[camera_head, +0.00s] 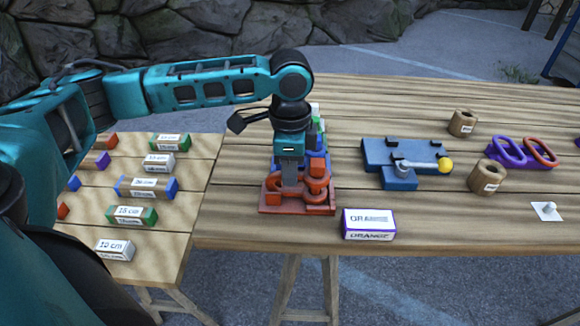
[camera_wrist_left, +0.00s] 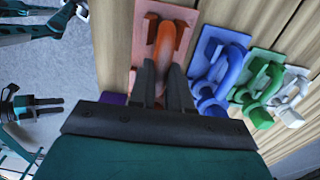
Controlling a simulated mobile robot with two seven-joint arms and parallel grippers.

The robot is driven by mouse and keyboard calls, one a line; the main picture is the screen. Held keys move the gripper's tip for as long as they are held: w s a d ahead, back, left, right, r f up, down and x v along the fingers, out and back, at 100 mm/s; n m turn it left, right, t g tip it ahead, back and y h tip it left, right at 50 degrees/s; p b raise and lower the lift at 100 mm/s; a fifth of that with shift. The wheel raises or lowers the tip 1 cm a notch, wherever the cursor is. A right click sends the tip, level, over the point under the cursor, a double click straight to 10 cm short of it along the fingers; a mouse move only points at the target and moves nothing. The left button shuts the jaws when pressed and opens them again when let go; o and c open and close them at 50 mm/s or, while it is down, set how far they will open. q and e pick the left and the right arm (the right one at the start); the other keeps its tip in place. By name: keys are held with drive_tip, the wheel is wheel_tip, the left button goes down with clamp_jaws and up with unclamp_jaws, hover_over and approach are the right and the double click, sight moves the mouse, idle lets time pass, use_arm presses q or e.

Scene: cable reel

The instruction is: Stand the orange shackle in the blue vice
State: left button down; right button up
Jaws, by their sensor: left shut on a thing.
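The orange shackle (camera_head: 318,186) is at its orange-red holder (camera_head: 270,206), at the front of a row on the table. My left gripper (camera_head: 291,188) points down over the holder and is shut on the shackle. In the left wrist view the fingers (camera_wrist_left: 163,88) close on the orange shackle (camera_wrist_left: 167,42) above the holder's board. I cannot tell whether the shackle touches the board. The blue vice (camera_head: 375,153) stands to the right, with a grey lever and a yellow ball. A dark pronged end of my own body shows at the left wrist view's left edge; its state is unclear.
Blue (camera_wrist_left: 217,65), green (camera_wrist_left: 262,85) and white (camera_wrist_left: 293,95) shackles stand behind the orange one. An ORANGE label block (camera_head: 368,223) lies right of the holder. Wooden cylinders and a purple rack (camera_head: 520,160) stand right of the vice. Labelled blocks lie on the left table.

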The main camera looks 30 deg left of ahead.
use_arm(q)
drive_tip(key=shift+r+p, duration=1.35)
drive_tip(key=shift+p, duration=0.1)
drive_tip(key=shift+r, duration=1.15)
